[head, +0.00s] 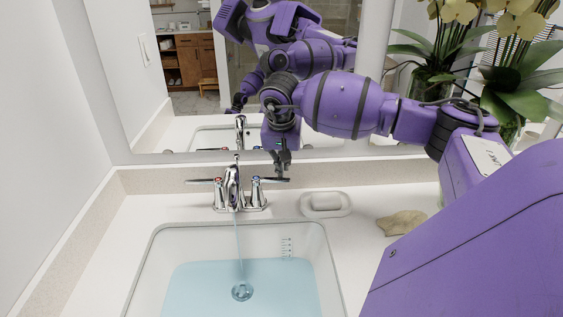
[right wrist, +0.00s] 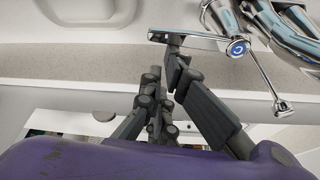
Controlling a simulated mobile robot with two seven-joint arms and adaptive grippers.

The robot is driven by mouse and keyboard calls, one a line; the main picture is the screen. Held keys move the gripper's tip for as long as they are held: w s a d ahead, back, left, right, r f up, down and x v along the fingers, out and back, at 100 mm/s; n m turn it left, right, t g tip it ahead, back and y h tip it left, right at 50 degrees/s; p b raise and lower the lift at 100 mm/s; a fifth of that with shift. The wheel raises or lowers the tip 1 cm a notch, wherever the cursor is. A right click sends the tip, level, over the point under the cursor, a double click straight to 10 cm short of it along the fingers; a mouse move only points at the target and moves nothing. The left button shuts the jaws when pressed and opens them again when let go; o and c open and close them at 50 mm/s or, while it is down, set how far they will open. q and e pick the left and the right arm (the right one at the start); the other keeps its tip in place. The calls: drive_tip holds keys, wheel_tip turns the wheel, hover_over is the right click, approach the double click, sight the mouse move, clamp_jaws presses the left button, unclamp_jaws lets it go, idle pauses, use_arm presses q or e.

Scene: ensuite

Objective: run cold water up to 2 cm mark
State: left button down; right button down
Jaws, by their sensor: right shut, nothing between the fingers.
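The chrome faucet (head: 233,188) stands behind the basin (head: 155,255), and a thin stream of water (head: 239,240) falls from its spout. Pale blue water (head: 200,285) covers the basin floor, its far edge near the foot of the printed scale (head: 286,247); the scale's figures are too small to read. The right handle (head: 258,190) has a blue-marked cap, also in the right wrist view (right wrist: 237,48), and its lever points right. My right gripper (head: 282,170) is shut and empty, pointing down at the lever's outer end; contact is unclear. My left gripper is out of view.
A white soap dish (head: 326,204) with soap and a tan stone-like object (head: 402,222) lie on the counter to the right. The mirror (head: 185,120) rises behind the faucet. A potted orchid (head: 495,60) stands at the right.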

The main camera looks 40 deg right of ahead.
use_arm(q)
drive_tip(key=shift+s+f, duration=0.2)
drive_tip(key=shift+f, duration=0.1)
use_arm(e)
drive_tip(key=shift+s+a+m, duration=0.35)
drive_tip(key=shift+s+m, duration=0.05)
drive_tip(key=shift+s, duration=0.4)
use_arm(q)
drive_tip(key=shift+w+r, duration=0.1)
use_arm(e)
drive_tip(key=shift+r, duration=0.1)
